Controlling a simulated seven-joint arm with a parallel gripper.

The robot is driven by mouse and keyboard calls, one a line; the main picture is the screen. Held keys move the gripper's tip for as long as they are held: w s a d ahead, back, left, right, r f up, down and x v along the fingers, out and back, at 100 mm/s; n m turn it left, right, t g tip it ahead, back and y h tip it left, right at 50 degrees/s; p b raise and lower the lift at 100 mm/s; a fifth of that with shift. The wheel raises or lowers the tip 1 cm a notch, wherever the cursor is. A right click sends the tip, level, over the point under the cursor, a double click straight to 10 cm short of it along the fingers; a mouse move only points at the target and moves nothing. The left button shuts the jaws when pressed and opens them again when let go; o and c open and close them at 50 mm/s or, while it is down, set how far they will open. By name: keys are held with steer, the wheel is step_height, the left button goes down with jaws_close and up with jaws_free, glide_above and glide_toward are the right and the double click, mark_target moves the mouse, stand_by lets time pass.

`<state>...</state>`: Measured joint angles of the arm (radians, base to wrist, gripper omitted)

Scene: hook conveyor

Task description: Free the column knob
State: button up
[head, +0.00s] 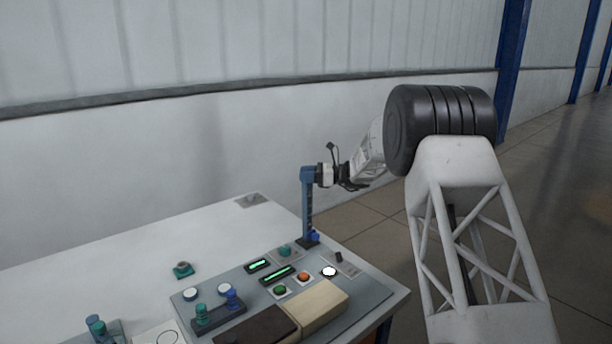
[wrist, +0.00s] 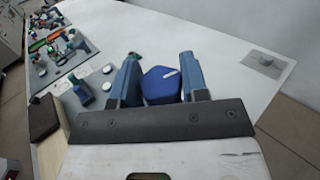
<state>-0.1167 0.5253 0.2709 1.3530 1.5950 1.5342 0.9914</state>
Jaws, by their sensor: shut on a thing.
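My gripper (head: 312,175) is at the top of a tall dark blue column (head: 307,210) at the panel's far right edge, reaching it from the right. In the wrist view, my gripper's two blue fingers (wrist: 158,82) stand on either side of the blue column knob (wrist: 161,88) and are shut on it. The knob has a faceted outline and a white mark pointing to the upper right. In the head view I cannot tell the knob from the fingers. A small blue piece (head: 314,236) sits at the column's foot.
The grey panel (head: 370,300) carries a green button (head: 280,290), an orange button (head: 304,277), a white button (head: 329,271) and lit green displays (head: 277,275). A teal knob (head: 285,250) is near the column. The white table (head: 130,235) is mostly bare behind the panel.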

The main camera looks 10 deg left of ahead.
steer(key=shift+n+g, duration=0.4)
steer(key=shift+g, duration=0.3)
steer(key=o, duration=0.9)
steer(key=shift+d, duration=0.15)
steer(key=shift+w+d, duration=0.15)
steer(key=shift+d, duration=1.1)
steer(key=shift+w+d, duration=0.2)
steer(key=shift+d, duration=1.05)
steer(key=shift+w+d, duration=0.15)
steer(key=shift+d, duration=1.1)
